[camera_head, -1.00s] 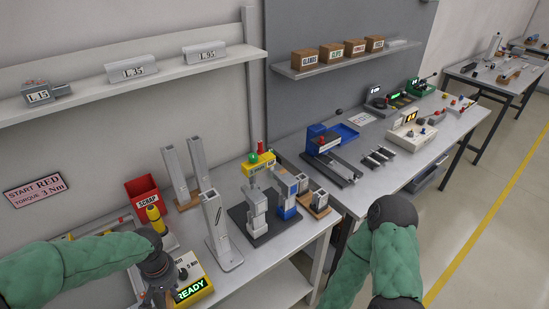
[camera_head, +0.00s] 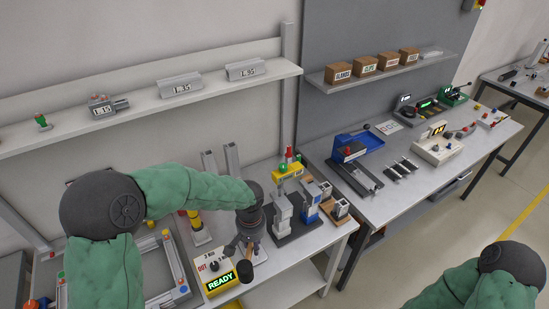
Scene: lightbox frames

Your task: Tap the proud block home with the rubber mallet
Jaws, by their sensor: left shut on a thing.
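My left gripper (camera_head: 243,250) points down above the bench, just right of the yellow READY box. It is shut on what looks like the rubber mallet, whose dark rounded head (camera_head: 244,271) shows below the fingers, in front of the box's right side. The handle is mostly hidden by the gripper. I cannot single out the proud block; the grey frame with coloured pieces (camera_head: 183,289) at lower left is partly covered by my left arm. My right gripper is out of view; only part of my right arm shows at lower right.
The READY box (camera_head: 219,277) is close to the left gripper. Right of it stand a dark fixture base (camera_head: 297,229) with grey and blue posts and a yellow top. Tall grey posts stand behind my forearm. A second bench (camera_head: 420,185) with devices is at right.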

